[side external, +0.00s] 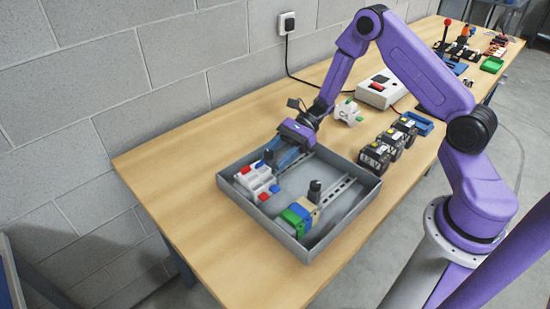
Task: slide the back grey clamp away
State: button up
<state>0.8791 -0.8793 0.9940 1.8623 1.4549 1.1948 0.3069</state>
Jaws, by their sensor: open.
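A grey tray (233,193) on the table holds two slotted metal rails. The back rail carries white modules (254,178) with red and blue parts. The back clamp (269,158), dark in this view, shows just right of these modules and is partly covered by my gripper. My gripper (283,166) is over the back rail, with its blue fingers pointing down beside that clamp. Its jaws are open; whether they touch the clamp is too small to tell. On the front rail, another dark-knobbed clamp (314,190) stands at the right end of green, blue and tan blocks (298,214).
Behind the tray stand a white module (348,112), black modules (388,145) and a white box with a red switch (381,90). More parts and a green tray (492,65) lie at the far end. The table's left end is clear.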

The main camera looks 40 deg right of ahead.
jog(key=shift+a+f, duration=0.15)
jog(key=shift+a, duration=0.25)
jog(key=shift+c, duration=0.3)
grip_shut()
jog(key=shift+d, duration=3.1)
jog(key=shift+o, duration=0.3)
grip_release()
jog(key=v, duration=1.7)
jog(key=shift+d, duration=0.3)
